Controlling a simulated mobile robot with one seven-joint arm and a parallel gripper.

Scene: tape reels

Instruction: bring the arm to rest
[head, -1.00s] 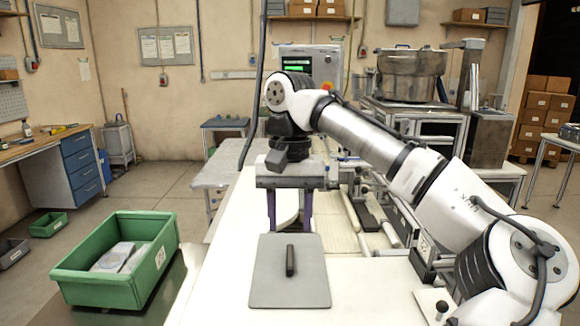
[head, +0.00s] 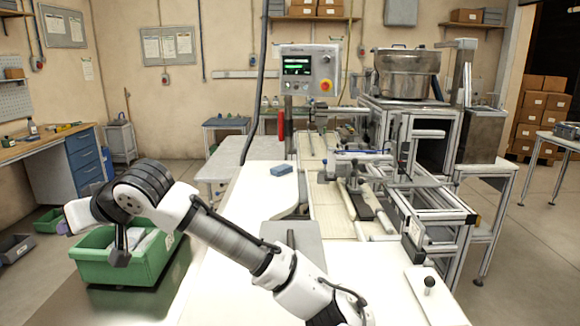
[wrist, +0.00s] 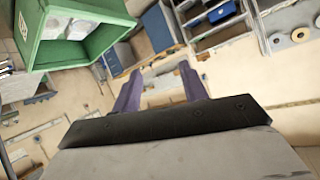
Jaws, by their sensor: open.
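My gripper shows in the wrist view (wrist: 160,68) as two purple fingers spread apart, with nothing between them. In the head view my arm reaches to the left and my gripper end is over the far left side of the green bin, with the fingers mostly hidden. The green bin (head: 125,268) holds pale grey pieces, partly covered by my arm. The bin also shows at the upper left of the wrist view (wrist: 30,42).
A grey plate (head: 308,243) lies partly behind my arm. A conveyor frame (head: 440,210) and a control panel (head: 309,70) stand beyond. A workbench (head: 45,140) is at the left.

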